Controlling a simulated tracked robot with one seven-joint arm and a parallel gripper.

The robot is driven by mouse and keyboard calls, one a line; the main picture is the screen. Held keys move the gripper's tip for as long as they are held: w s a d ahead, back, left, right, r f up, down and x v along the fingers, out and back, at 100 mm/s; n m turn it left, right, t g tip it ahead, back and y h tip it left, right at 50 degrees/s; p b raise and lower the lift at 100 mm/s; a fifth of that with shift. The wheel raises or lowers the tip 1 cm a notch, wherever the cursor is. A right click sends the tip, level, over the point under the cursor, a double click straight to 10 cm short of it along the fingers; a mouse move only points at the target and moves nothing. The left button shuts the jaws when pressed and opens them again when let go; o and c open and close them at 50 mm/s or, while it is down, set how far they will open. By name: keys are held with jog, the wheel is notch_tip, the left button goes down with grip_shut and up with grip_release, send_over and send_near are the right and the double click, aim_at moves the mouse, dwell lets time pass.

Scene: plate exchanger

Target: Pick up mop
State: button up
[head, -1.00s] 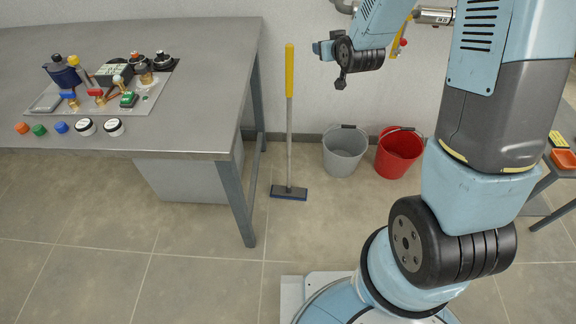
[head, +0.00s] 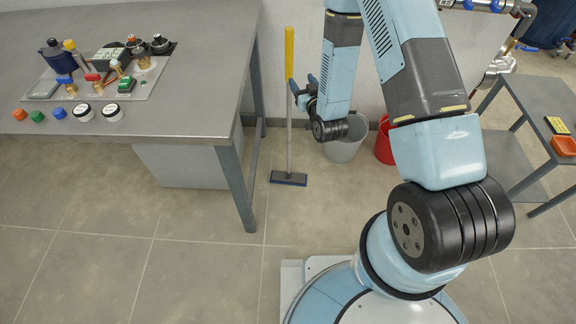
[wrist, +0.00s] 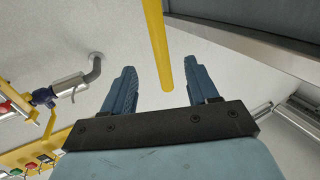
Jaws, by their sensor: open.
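The mop (head: 289,115) stands upright beside the grey bench, with a yellow upper handle, a grey lower pole and a flat blue head (head: 288,178) on the floor. My gripper (head: 302,88) is close to the mop at the height of the handle's lower yellow part. In the wrist view, my gripper's two blue fingers (wrist: 160,88) are apart. The yellow handle (wrist: 158,45) appears between the fingertips and ends near them. No contact with either finger shows, and I cannot tell how deep the handle lies between them.
The grey bench (head: 190,85) stands left of the mop. A grey bucket (head: 343,150) and a red bucket (head: 384,145) stand to its right by the wall. A small table (head: 530,100) is at the right. The floor in front of the mop is clear.

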aim_at(291, 62)
jog(key=x, duration=0.7)
jog(key=shift+w+a+f, duration=0.1)
jog(key=shift+w+a, duration=0.05)
jog(key=shift+w, duration=0.2)
jog(key=shift+x, duration=2.95)
jog(key=shift+c, duration=0.2)
jog(key=shift+w, duration=0.1)
grip_shut()
